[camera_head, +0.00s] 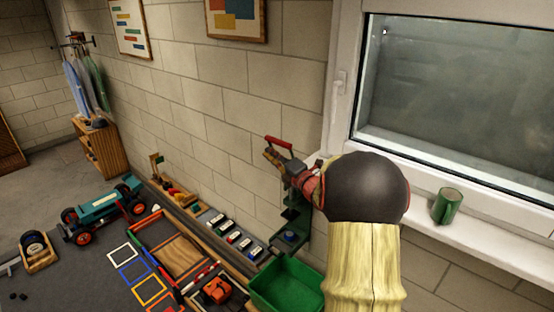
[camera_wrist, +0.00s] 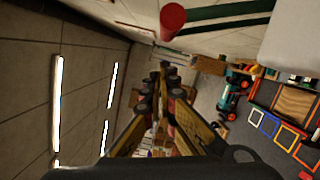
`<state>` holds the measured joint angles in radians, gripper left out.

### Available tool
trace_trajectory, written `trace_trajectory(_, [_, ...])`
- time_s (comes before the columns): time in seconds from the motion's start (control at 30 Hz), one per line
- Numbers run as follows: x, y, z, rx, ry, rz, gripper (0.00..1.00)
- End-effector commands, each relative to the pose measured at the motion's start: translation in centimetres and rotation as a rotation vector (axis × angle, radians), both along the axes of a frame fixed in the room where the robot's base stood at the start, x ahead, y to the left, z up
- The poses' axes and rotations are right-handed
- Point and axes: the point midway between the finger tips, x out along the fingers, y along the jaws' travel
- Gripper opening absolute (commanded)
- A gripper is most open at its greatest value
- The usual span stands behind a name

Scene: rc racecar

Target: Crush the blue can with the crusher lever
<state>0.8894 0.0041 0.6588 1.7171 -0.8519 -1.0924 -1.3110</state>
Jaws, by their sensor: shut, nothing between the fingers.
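The green can crusher (camera_head: 294,222) is fixed to the block wall. Its lever has a red handle (camera_head: 279,143), raised at the top. The blue can (camera_head: 289,237) sits low in the crusher, partly hidden by its frame. My gripper (camera_head: 270,155) is just below and beside the red handle, with its fingers shut and empty. In the wrist view the shut fingers (camera_wrist: 165,68) point toward the room, and the red handle (camera_wrist: 172,18) is above their tips, apart from them in the picture. The blue can does not show in the wrist view.
A green bin (camera_head: 287,284) stands below the crusher. A green cup (camera_head: 447,206) stands on the windowsill at the right. My arm hides part of the wall and sill.

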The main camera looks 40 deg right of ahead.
Motion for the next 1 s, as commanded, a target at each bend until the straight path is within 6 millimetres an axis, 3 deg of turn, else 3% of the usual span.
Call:
trace_trajectory(0.07, [0.9,0.6,-0.8,-0.001,-0.001,0.004,0.0])
trace_trajectory(0.1, [-0.5,0.5,-0.5,0.0,0.001,-0.002,0.0])
trace_trajectory(0.3, [-5.0,1.2,-0.6,0.0,0.002,-0.004,0.0])
trace_trajectory(0.53, [-8.2,1.8,-0.7,0.0,0.002,-0.002,0.0])
trace_trajectory(0.73, [-9.2,2.0,-0.8,0.0,0.003,0.001,0.0])
trace_trajectory(1.0, [-8.9,2.3,-0.7,0.011,0.007,-0.004,0.0])
